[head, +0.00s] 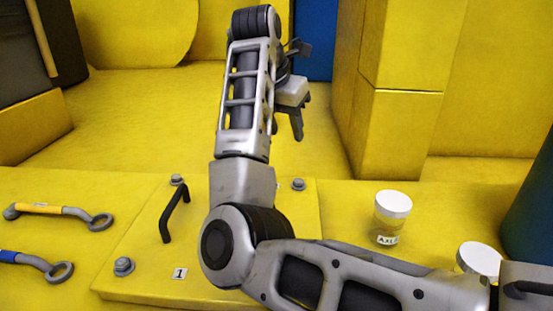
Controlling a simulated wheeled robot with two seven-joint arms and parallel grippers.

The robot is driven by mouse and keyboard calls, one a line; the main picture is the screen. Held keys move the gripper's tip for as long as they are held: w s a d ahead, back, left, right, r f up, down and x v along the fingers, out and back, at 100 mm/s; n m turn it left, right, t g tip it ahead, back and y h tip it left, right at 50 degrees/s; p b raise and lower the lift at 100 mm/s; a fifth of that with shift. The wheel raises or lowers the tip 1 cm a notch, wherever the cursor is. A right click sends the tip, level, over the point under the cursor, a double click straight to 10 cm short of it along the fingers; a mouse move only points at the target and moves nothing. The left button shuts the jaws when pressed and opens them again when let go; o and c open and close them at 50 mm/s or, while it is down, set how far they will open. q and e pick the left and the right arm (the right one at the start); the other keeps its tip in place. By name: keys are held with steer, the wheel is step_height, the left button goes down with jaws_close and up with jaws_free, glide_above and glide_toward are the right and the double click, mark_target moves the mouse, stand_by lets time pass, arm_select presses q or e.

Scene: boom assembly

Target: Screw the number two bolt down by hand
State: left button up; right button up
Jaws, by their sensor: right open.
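A yellow plate (145,285) with a black handle (174,213) lies in front of me in the head view. Bolts show at its front left (124,266), back left (178,180) and back right (299,184). A label reading 1 (179,274) is on the plate's front part. No number two can be read, so I cannot tell which bolt bears it. My right arm covers the plate's right front part. My right gripper (287,131) is open and empty, pointing down above and beyond the back right bolt, apart from it. My left gripper is not in view.
Left of the plate lie a yellow-handled wrench (60,211) and a blue-handled wrench (35,263). To the right stand a white-lidded jar (392,217) and a second white-lidded jar (480,259), partly behind my arm. Yellow blocks (395,130) rise at the back right.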

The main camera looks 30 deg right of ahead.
steer(key=f+b, duration=0.1)
steer(key=b, duration=0.2)
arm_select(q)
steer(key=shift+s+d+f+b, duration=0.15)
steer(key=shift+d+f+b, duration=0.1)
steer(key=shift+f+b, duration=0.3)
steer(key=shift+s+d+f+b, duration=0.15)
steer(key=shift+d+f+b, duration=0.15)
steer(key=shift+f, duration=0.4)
arm_select(e)
glide_toward(298, 181)
steer(key=x, duration=0.8)
steer(key=shift+r, duration=0.1)
jaws_close()
